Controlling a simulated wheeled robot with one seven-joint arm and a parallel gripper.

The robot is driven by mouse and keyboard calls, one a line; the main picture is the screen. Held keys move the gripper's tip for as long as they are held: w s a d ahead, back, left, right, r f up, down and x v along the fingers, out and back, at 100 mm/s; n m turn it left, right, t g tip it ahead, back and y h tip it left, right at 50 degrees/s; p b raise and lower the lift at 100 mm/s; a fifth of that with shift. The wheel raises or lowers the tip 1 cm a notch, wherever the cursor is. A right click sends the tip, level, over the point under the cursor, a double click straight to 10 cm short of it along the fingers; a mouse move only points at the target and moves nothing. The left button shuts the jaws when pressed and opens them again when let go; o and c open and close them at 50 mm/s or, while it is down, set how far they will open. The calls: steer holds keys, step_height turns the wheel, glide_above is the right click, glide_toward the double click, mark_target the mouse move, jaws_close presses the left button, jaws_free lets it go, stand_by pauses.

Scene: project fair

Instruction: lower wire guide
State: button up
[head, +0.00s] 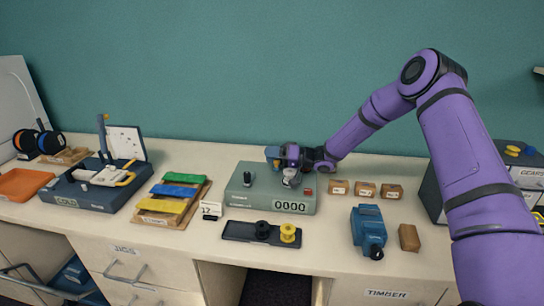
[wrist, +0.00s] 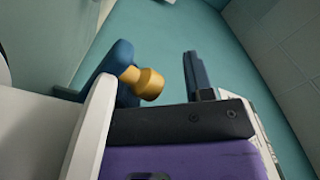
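The winding machine (head: 242,196), a grey-green box with a 0000 counter, stands in the middle of the bench. A blue part with a brass-yellow end, which looks like the wire guide (head: 271,152), shows at its back edge. In the wrist view the blue arm and its brass end (wrist: 148,83) are close, left of my dark finger (wrist: 196,75), with a visible gap between. My gripper (head: 291,156) is over the machine's back right part, beside the blue part. Only narrow dark finger surfaces show, so its opening is unclear. A pale part at left hides some of the blue arm.
A black tray (head: 236,232) with a black spool and a yellow spool (head: 288,232) lies in front. Small brown boxes (head: 365,190) and a blue tool (head: 368,230) are to the right. Coloured strips (head: 174,190) and a dark blue machine (head: 83,196) are left.

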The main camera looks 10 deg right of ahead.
steer(key=v, duration=1)
steer(key=shift+s+d, duration=0.15)
steer(key=shift+d, duration=0.25)
